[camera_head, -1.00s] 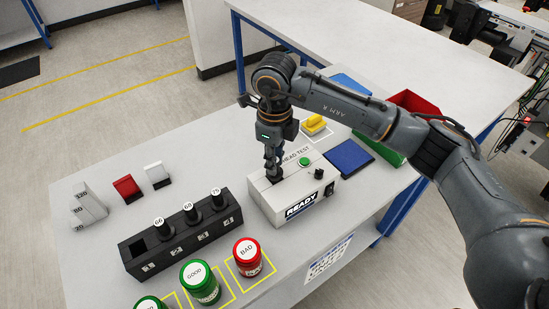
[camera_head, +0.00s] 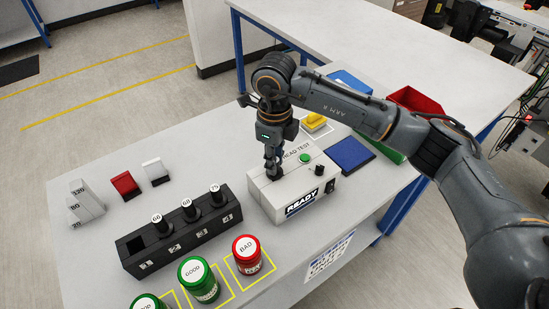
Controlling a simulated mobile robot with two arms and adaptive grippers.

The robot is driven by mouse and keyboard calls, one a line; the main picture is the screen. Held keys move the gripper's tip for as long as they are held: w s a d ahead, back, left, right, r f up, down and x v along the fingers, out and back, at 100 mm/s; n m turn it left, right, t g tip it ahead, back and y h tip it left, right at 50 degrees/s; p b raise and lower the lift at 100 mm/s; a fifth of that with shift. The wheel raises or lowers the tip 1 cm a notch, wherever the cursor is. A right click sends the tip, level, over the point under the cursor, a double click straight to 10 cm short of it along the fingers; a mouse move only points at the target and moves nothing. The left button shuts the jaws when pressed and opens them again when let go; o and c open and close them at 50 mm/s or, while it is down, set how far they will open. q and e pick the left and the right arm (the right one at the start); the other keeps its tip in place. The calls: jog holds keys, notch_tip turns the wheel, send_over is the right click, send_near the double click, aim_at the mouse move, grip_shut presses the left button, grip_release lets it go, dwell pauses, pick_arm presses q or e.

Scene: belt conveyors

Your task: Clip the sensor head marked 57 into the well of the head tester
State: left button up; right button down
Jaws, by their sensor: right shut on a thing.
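The head tester (camera_head: 320,188) is a white box marked HEAD TEST, with a green button, a black knob and a display reading READY. My right gripper (camera_head: 272,168) points straight down over the left part of its top. It is shut on a dark sensor head (camera_head: 273,175), whose lower end is at the well. The fingers hide most of this head, and its number cannot be read. I cannot tell how deep it sits. My left gripper is not in view.
A black rack (camera_head: 185,245) has an empty leftmost slot and holds heads marked 66, 68 and 75. Green GOOD jars (camera_head: 200,282) and a red BAD jar (camera_head: 247,257) stand in front. A blue pad (camera_head: 350,155) and a yellow block (camera_head: 315,121) lie behind the tester.

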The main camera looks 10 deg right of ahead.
jog(key=shift+f, duration=0.15)
jog(key=c, duration=1.1)
grip_release()
notch_tip(320, 180, up, 12)
